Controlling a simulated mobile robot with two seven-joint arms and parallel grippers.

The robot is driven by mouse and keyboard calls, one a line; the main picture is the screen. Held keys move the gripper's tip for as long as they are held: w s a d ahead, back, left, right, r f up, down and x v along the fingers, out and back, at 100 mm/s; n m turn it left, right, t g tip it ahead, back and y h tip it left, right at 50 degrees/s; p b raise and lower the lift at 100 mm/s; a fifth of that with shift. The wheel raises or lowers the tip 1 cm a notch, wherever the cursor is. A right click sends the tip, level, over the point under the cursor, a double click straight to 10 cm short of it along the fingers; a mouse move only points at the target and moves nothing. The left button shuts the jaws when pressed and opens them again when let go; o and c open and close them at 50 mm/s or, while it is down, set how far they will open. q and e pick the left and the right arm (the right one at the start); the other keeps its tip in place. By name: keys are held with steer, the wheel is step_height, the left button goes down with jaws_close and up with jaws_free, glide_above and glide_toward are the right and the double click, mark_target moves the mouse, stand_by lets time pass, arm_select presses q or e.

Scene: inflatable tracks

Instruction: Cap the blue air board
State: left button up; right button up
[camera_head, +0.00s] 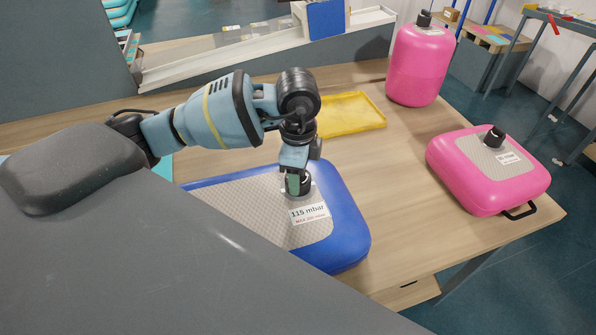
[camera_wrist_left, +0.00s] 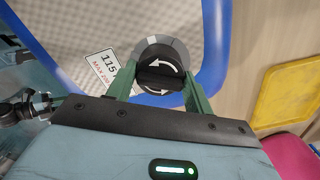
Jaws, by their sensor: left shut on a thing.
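The blue air board (camera_head: 345,215) lies flat on the wooden table, with a grey textured top and a white label (camera_head: 309,213) reading 115 mbar. My left gripper (camera_head: 297,184) points down over the board's valve, just above the label. In the left wrist view its two green fingers (camera_wrist_left: 160,88) are shut on a black cap (camera_wrist_left: 160,70) with white curved arrows. The cap sits over a grey valve ring (camera_wrist_left: 178,48) on the board; I cannot tell whether it is fully seated. My right gripper is not in view.
A yellow tray (camera_head: 352,113) lies behind the board. A pink inflatable with a black cap (camera_head: 488,165) lies at the right, and a pink upright inflatable (camera_head: 420,62) stands at the back right. Bare table (camera_head: 405,180) shows between them.

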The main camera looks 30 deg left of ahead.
arm_select(q)
steer(key=shift+d+n, duration=0.15)
steer(key=shift+n, duration=0.95)
steer(key=shift+n, duration=0.4)
steer(key=o, duration=1)
steer(key=shift+o, duration=0.2)
